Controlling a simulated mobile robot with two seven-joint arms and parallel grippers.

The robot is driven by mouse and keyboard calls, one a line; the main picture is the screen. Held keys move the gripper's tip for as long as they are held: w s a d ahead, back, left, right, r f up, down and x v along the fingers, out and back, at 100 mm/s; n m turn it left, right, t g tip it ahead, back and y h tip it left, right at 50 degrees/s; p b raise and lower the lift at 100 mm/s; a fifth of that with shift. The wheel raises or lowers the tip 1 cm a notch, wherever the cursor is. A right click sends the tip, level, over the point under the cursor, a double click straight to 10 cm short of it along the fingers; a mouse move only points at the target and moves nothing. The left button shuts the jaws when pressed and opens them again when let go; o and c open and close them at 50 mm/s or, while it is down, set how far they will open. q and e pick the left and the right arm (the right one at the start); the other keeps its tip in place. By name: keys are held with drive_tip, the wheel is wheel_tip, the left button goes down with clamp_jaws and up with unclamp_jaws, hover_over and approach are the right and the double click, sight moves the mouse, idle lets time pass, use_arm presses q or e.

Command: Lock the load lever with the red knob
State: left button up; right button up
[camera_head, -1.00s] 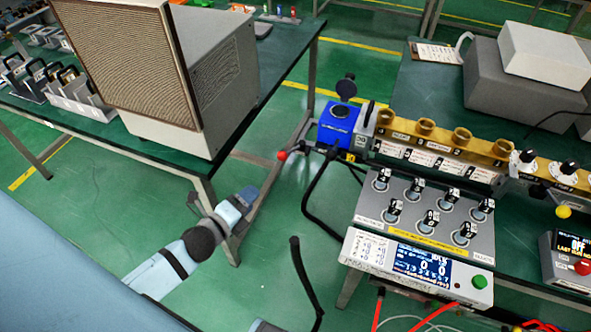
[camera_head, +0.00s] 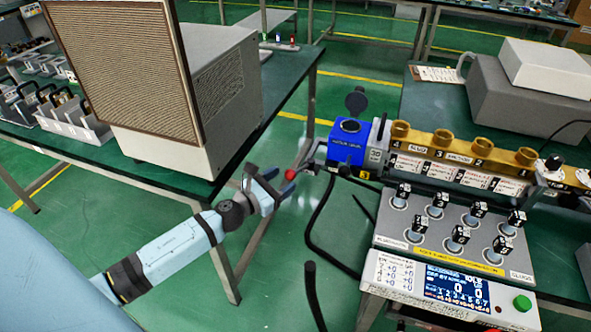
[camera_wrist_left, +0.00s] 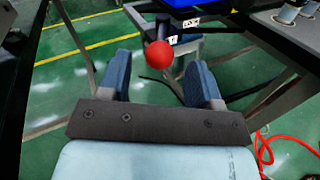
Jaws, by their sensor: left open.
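The load lever's red knob (camera_head: 290,174) sticks out to the left of the blue unit (camera_head: 347,146) at the corner of the right bench. My left gripper (camera_head: 280,182) is open, with its fingers close to the red knob in the head view. In the left wrist view the red knob (camera_wrist_left: 159,54) shows ahead, between and slightly beyond the two blue fingertips of the open gripper (camera_wrist_left: 158,75). I cannot tell whether a finger touches it. The lever's shaft is mostly hidden behind the knob there. My right gripper is not in view.
A large grey box with a brown grille (camera_head: 125,75) stands on the left table, close to my left arm. A sloped panel with several black knobs (camera_head: 450,232) and a display unit (camera_head: 450,285) sit below the brass-coloured fittings (camera_head: 460,143). Green floor lies between the tables.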

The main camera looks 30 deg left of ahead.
sight(295, 172)
use_arm(q)
drive_tip(key=shift+x, duration=2.7)
clamp_jaws()
